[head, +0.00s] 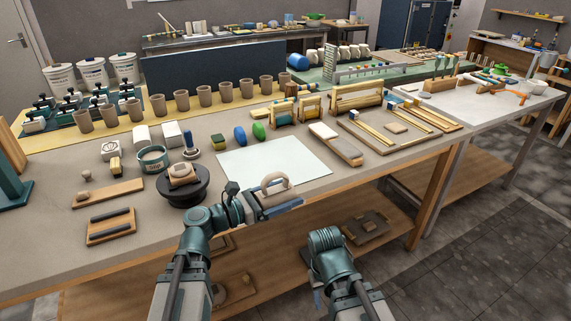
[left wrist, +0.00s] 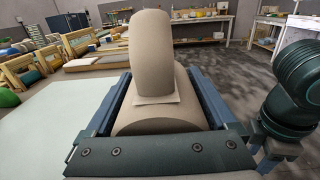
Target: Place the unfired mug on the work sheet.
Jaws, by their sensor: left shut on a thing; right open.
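The unfired mug (head: 274,184) is beige clay with a loop handle. My left gripper (head: 276,203) is shut on it, near the front table edge by the sheet's near side. In the left wrist view the mug body (left wrist: 160,118) lies between both jaws, with its handle (left wrist: 150,55) arching upward. The pale work sheet (head: 270,157) lies flat and bare on the table, just beyond the mug; it also shows in the left wrist view (left wrist: 45,125). My right gripper (head: 317,298) is open, low in front of the table; its fingers are barely visible.
A dark turntable (head: 183,192) with a clay piece stands left of the sheet. A blue oval (head: 240,136) and a green oval (head: 258,131) stand behind it. A wood-edged block (head: 335,144) lies to its right. Several brown cups (head: 205,96) line a board farther back.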

